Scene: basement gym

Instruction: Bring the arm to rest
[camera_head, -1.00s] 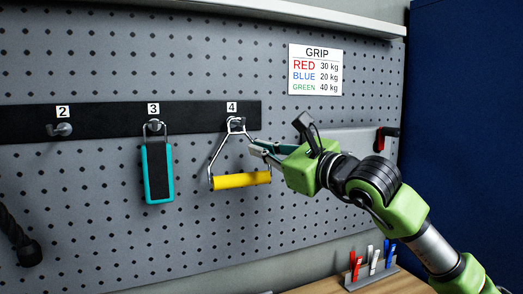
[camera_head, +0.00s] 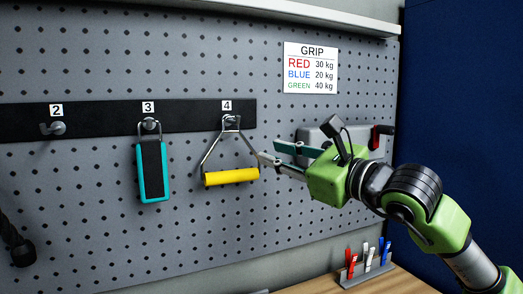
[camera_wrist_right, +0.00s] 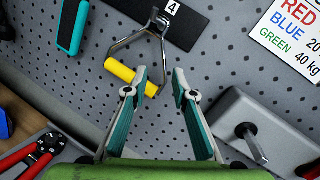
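My right gripper (camera_head: 269,151) is in front of the pegboard, just right of a triangular wire handle with a yellow grip (camera_head: 231,177). The handle hangs from the hook (camera_head: 230,120) under label 4. In the right wrist view my right gripper (camera_wrist_right: 160,76) has its two teal fingers apart with nothing between them. The yellow-grip handle (camera_wrist_right: 131,76) shows beyond the left fingertip there. A small gap seems to lie between fingertips and wire. My left gripper is not in view.
A teal and black block (camera_head: 152,171) hangs under label 3; hook 2 (camera_head: 53,128) is empty. A grey box with a red-handled crank (camera_head: 377,137) is fixed to the board behind my gripper. A clip rack (camera_head: 366,272) stands on the wooden bench (camera_head: 400,281) below.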

